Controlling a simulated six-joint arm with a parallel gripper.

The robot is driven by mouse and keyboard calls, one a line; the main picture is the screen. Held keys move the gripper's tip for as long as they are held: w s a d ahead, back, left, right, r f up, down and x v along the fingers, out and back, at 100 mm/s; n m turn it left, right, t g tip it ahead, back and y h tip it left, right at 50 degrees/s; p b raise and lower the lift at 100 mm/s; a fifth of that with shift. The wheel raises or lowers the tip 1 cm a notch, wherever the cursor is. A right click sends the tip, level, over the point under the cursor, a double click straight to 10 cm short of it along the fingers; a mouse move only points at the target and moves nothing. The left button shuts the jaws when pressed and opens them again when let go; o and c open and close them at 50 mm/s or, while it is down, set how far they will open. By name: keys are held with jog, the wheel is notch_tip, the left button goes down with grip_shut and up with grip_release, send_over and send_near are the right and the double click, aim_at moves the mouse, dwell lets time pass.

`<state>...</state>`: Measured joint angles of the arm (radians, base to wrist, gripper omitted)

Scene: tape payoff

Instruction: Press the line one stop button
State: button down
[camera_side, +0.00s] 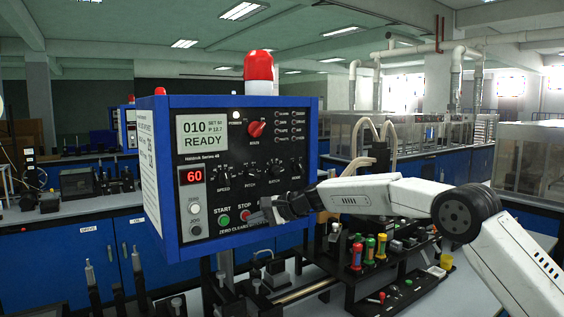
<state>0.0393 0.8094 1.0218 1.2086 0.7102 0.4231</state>
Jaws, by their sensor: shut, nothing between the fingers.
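A blue control box (316,130) with a black front panel stands at centre left. Its red stop button (245,216) sits low on the panel, under the word STOP. The green start button (224,220) is just left of it. My gripper (258,216) reaches in from the right, shut and empty. Its tips are just right of the stop button and overlap the panel's lower right area. I cannot tell whether they touch the panel or the button. No line number is readable beside the button.
A red beacon (258,66) tops the box. The panel carries a READY screen (200,138), a red knob (256,129) and several black knobs. Below my arm, a black fixture holds coloured handles (369,250). Metal rods and dark posts crowd the bench under the box.

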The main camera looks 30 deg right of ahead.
jog(key=shift+s, duration=0.1)
jog(key=shift+s, duration=2.9)
jog(key=s+d+f+n+g+h, duration=0.2)
jog(key=s+f+n, duration=0.2)
jog(key=s, duration=0.8)
jog(key=s+d+f+n+g+h, duration=0.3)
jog(key=s+f+n, duration=0.2)
jog(key=s+f, duration=0.3)
jog(key=s+d+f+n+g+h, duration=0.2)
jog(key=s+f, duration=0.5)
jog(key=s, duration=1)
jog(key=d+n+h, duration=0.1)
jog(key=n, duration=0.1)
jog(key=shift+n, duration=0.4)
